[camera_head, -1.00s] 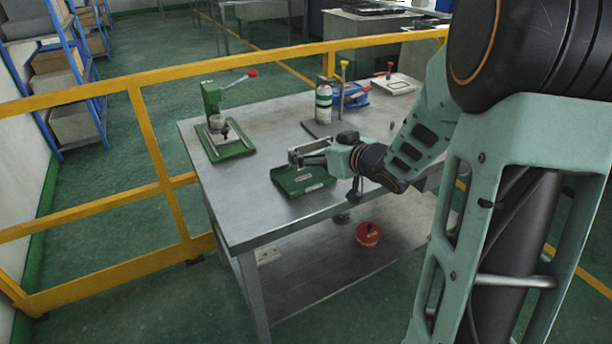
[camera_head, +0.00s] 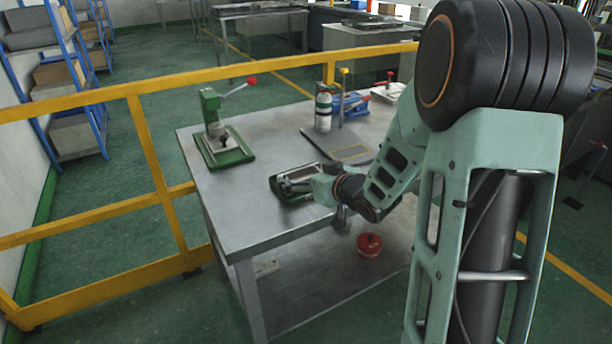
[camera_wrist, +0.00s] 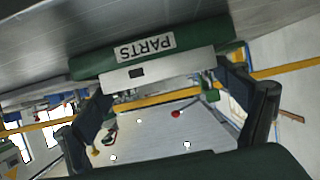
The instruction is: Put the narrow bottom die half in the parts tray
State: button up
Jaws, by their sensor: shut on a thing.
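The green parts tray (camera_head: 276,186) lies flat near the front edge of the steel table. In the wrist view its green side (camera_wrist: 85,68) carries a "PARTS" label that looks upside down. My gripper (camera_head: 298,184) is low over the tray. In the wrist view my gripper (camera_wrist: 162,84) has a finger at each end of a pale metal bar with a dark square mark, the narrow bottom die half (camera_wrist: 180,66). The gripper is shut on it. The bar is right against or just in front of the tray side; I cannot tell whether it touches the tray floor.
A green hand press (camera_head: 222,158) with a red-knobbed lever stands at the table's back left. A red container (camera_head: 369,245) sits on the lower shelf. A yellow rail (camera_head: 150,150) runs behind.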

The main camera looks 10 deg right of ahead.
jog(key=o, duration=1.4)
jog(key=shift+c, duration=0.2)
jog(key=shift+r, duration=0.2)
jog(key=p+v, duration=0.2)
jog(key=v, duration=0.8)
jog(key=shift+s+d+r+p, duration=0.2)
jog(key=shift+s+p, duration=0.1)
jog(key=shift+p, duration=0.1)
jog(key=shift+s+d+r, duration=0.1)
jog(key=shift+s, duration=0.55)
